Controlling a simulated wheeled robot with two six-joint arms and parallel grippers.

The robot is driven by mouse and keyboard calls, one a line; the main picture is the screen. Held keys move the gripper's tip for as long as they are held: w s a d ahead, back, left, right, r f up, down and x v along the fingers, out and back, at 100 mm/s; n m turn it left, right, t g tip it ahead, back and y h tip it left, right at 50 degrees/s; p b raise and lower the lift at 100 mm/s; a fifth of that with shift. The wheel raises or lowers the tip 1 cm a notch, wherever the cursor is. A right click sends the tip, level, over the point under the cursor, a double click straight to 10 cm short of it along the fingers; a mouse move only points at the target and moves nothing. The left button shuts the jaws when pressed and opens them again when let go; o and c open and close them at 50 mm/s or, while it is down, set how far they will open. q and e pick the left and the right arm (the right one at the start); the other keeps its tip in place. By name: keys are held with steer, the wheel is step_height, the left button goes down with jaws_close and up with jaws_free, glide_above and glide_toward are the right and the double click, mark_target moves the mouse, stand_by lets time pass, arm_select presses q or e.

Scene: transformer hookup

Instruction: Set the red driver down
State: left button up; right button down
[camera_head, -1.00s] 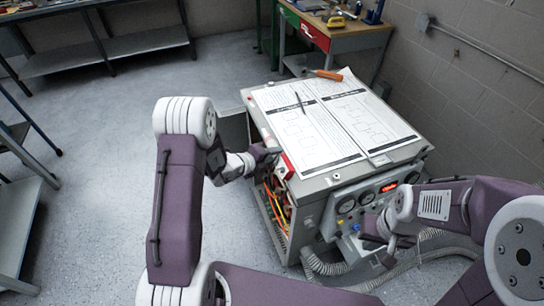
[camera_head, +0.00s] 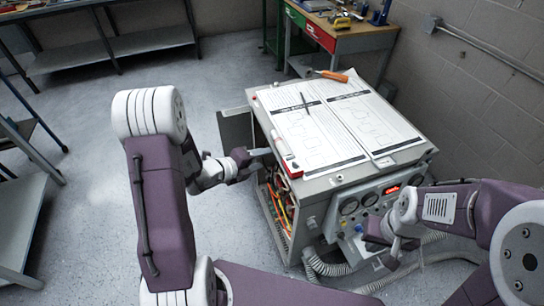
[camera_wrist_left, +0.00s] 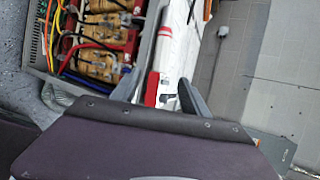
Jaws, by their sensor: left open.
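A red piece that looks like the red driver (camera_head: 291,168) lies at the left top edge of the grey cabinet (camera_head: 347,178). In the left wrist view a red part (camera_wrist_left: 152,90) shows between my fingers, though its full shape is hidden. My left gripper (camera_head: 262,154) is open, just left of the cabinet's top edge, apart from the red piece in the head view. My right gripper (camera_head: 385,245) is in front of the cabinet's gauge panel; its jaws are too small to read.
Paper diagrams (camera_head: 335,122) cover the cabinet top, with an orange-handled screwdriver (camera_head: 333,76) at the back edge. The cabinet's open left side shows wiring (camera_wrist_left: 100,45), and a door (camera_head: 236,128) stands open. A workbench (camera_head: 345,40) is behind. A corrugated hose (camera_head: 325,268) lies in front.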

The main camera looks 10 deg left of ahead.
arm_select(q)
steer(key=s+d+m+g+h, duration=0.1)
steer(key=s+d+m+g, duration=0.35)
steer(key=s+m, duration=0.55)
steer(key=s+d+m+g, duration=0.45)
steer(key=s+m, duration=0.25)
steer(key=m, duration=0.4)
steer(key=s+a+m+y, duration=0.2)
steer(key=a+m+y, duration=0.5)
steer(key=m, duration=1.7)
steer(key=shift+s+a+f, duration=0.2)
steer(key=shift+s+a, duration=0.1)
steer(key=shift+a, duration=0.85)
